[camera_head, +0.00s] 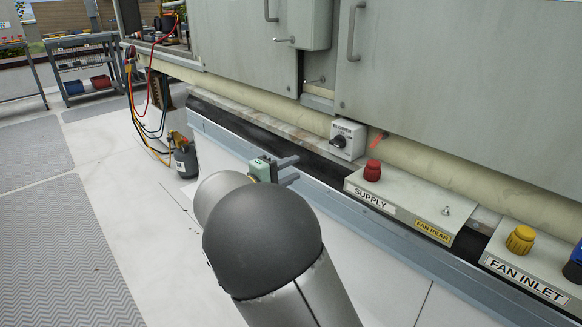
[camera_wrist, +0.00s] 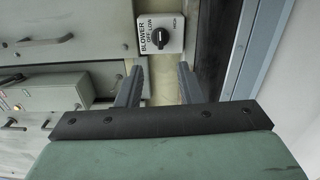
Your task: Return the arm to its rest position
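My gripper (camera_head: 290,170) is at the end of my arm, in front of the cooler's lower ledge in the head view. In the wrist view its two grey fingers (camera_wrist: 158,82) stand apart with nothing between them. The fingers point toward the white blower switch box (camera_head: 348,138), which has a black knob and also shows in the wrist view (camera_wrist: 161,32). The gripper looks apart from the box. My arm hides part of the floor and of the cooler's lower side.
The grey cooler cabinet (camera_head: 460,90) fills the upper right. Along its ledge are a red supply button (camera_head: 372,171) and a yellow fan inlet knob (camera_head: 521,239). A gas bottle (camera_head: 186,160) and hoses stand behind. The floor (camera_head: 120,180) at left is clear.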

